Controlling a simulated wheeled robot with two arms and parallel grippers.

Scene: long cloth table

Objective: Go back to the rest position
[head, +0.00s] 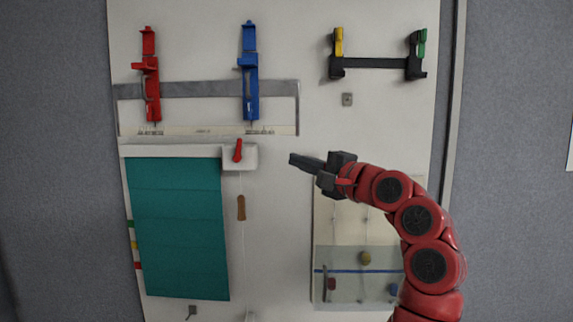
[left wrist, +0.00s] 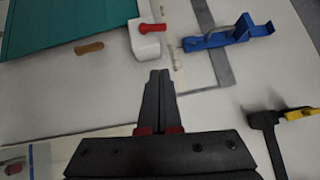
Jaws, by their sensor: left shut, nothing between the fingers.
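My left gripper (head: 294,160) is shut and empty. It is in front of the white panel (head: 300,215), right of a white box (head: 246,160) with a red lever (head: 238,150). Its red arm rises from the lower right of the head view. In the left wrist view the closed fingers (left wrist: 159,76) point up towards the red lever (left wrist: 152,28) and white box (left wrist: 144,42), with nothing between them. Fingers and box look apart, but the depth is hard to judge. My right gripper is not in view.
Red (head: 151,80) and blue (head: 249,75) clamp-like parts sit upper left over a grey strip. A black rail (head: 375,63) has yellow and green ends. A teal blind (head: 180,228) and brown handle (head: 241,207) hang below. A clear-fronted case (head: 335,290) lies partly behind my arm.

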